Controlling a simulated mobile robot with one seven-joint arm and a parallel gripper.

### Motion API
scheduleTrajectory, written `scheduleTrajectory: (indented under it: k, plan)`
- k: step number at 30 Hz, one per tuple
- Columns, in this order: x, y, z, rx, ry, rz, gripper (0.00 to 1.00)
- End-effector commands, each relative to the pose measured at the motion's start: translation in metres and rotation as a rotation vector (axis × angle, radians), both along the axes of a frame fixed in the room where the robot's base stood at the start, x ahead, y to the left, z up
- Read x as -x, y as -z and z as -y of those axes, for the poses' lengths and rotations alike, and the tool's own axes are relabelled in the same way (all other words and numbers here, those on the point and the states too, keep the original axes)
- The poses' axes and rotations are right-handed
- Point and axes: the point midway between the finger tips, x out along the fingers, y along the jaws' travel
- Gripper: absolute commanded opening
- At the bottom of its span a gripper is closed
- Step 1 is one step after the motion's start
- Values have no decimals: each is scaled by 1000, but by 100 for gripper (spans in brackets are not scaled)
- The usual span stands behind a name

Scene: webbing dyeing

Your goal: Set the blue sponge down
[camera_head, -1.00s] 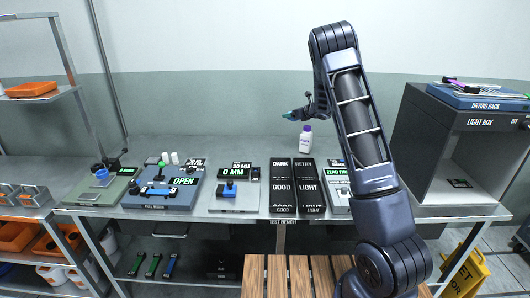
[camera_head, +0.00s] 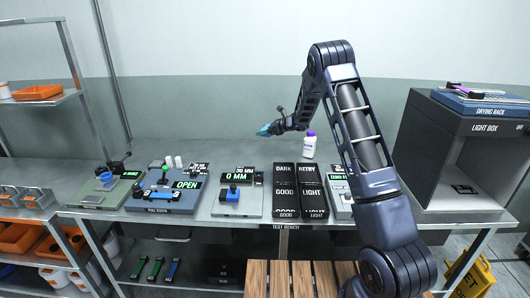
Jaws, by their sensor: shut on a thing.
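My gripper (camera_head: 273,128) is at the end of my arm, above the back part of the steel test bench (camera_head: 225,150). It is shut on a small teal-blue thing, the blue sponge (camera_head: 263,130), which shows at its tips. The sponge looks held clear of the bench top, though the exact gap is hard to judge. The fingers are small and partly hidden by the wrist.
A white bottle with a purple cap (camera_head: 309,145) stands right of my gripper. Pull tester (camera_head: 163,197), gauge (camera_head: 240,200) and black sorting trays (camera_head: 285,188) line the bench front. A light box (camera_head: 455,150) stands at right. The bench's back left is clear.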

Motion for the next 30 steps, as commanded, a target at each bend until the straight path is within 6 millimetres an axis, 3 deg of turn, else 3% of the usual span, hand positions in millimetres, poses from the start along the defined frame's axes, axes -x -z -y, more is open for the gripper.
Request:
scheduleTrajectory:
  k: [3,9,30]
  plan:
    - [0,29,0,2,0,-4,55]
    - [0,66,0,0,1,-2,55]
    - [0,124,0,-1,1,0,55]
